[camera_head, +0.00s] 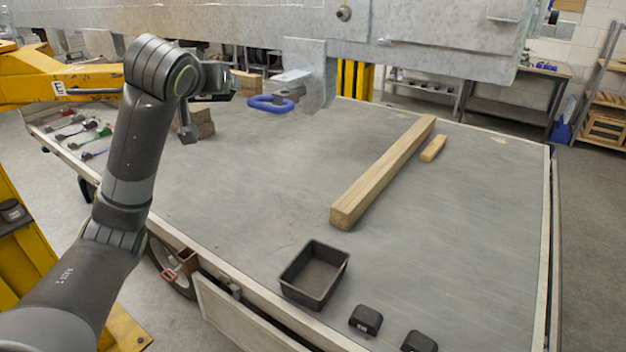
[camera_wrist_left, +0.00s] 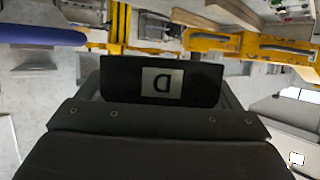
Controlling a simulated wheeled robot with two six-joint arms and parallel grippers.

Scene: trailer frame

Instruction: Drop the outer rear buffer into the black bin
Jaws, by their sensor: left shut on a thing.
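My left gripper (camera_head: 190,122) is raised at the upper left of the head view, over the far left part of the deck. In the left wrist view it is shut on a black buffer (camera_wrist_left: 125,82), a block with a pale label bearing an upside-down D. The gripper's far side is partly hidden in the head view. The black bin (camera_head: 315,275) stands open and looks empty on the deck near its front edge, well to the right of and nearer than the gripper. Two more black buffers (camera_head: 366,320) (camera_head: 419,341) lie to the bin's right. My right gripper is not in view.
A long wooden beam (camera_head: 385,172) and a short wood piece (camera_head: 433,148) lie on the grey deck (camera_head: 270,190). A grey steel frame (camera_head: 420,40) hangs over the back, with a blue ring (camera_head: 270,103) below it. A yellow jack (camera_head: 60,78) is behind the arm.

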